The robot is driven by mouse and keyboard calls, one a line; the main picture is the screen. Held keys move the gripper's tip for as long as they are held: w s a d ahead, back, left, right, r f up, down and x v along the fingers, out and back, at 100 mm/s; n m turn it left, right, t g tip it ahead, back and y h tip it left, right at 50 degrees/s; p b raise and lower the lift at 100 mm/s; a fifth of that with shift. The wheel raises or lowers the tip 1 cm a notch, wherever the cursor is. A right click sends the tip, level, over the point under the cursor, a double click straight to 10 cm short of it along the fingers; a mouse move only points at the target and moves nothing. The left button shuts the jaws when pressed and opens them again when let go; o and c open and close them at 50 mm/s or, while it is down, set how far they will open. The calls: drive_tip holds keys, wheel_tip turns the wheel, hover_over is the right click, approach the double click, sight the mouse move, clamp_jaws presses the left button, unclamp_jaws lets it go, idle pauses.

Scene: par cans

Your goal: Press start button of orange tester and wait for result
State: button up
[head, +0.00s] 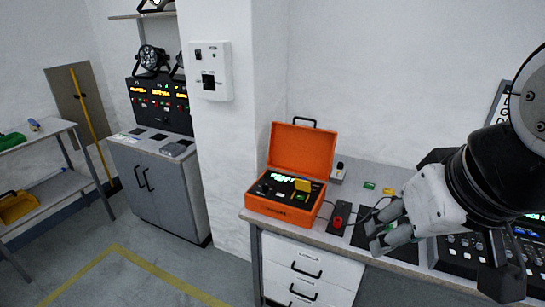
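The orange tester (302,150) stands on the bench with its lid open and upright. Its dark panel shows a lit green display (283,177), a yellow part (302,186) and a small green part near the front right. Which of these is the start button I cannot tell at this size. My gripper (374,238) is to the right of the tester, over the bench near its front edge. It is apart from the tester. Its grey fingers point left, and the gap between them is hard to judge.
A red button or plug on a black block (339,217) sits between the tester and my gripper. A cable runs beside it. Small green and yellow pieces (369,185) lie behind. A black console (460,255) is at right. Drawers (305,270) are under the bench; open floor lies left.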

clamp_jaws()
drive_tip(key=shift+w, duration=0.1)
idle(1.3)
